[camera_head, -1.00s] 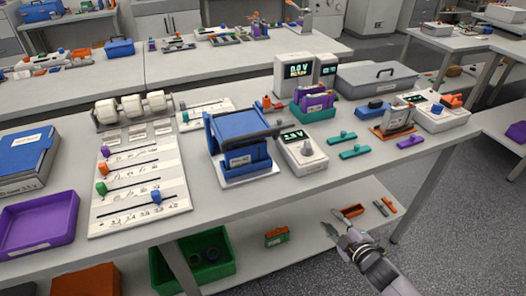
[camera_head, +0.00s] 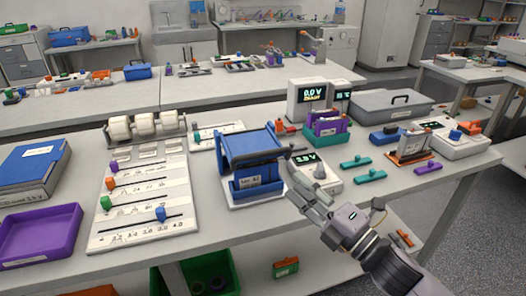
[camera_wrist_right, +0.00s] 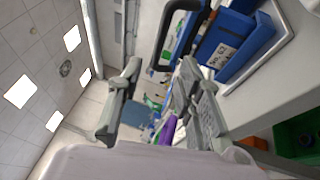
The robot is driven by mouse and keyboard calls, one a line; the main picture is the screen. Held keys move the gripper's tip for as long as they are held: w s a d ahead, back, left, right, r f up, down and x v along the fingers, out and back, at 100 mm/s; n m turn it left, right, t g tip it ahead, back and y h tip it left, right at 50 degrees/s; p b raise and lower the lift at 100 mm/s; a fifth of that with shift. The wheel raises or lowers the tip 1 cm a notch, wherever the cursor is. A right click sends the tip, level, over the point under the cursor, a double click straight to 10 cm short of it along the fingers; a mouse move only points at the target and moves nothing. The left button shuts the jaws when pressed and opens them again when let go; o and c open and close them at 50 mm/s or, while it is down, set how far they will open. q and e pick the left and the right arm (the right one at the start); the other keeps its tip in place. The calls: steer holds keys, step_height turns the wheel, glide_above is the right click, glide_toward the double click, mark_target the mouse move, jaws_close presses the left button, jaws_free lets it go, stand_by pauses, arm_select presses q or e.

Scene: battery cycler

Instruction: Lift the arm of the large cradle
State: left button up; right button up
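The large blue cradle (camera_head: 258,186) stands on a white plate at the middle of the bench. Its dark arm (camera_head: 262,157) lies low across it, with the end sticking out to the right. My right gripper (camera_head: 296,182) is beside that end. In the right wrist view the gripper (camera_wrist_right: 160,66) is open, its two fingers well apart. The dark arm (camera_wrist_right: 163,50) shows as a loop just ahead of the fingertips there, and the blue cradle (camera_wrist_right: 232,40) is at upper right. I cannot tell whether the arm touches a finger. My left gripper is not in view.
Teal clips (camera_head: 356,162) and an orange-grey holder (camera_head: 411,148) are to the right. A slider board (camera_head: 140,222) lies left of the cradle. A display unit (camera_head: 306,107) stands behind.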

mark_target(265, 156)
steer(key=p+x, duration=0.2)
steer(key=x, duration=1)
steer(key=shift+w+a, duration=0.2)
steer(key=shift+c, duration=0.4)
jaws_close()
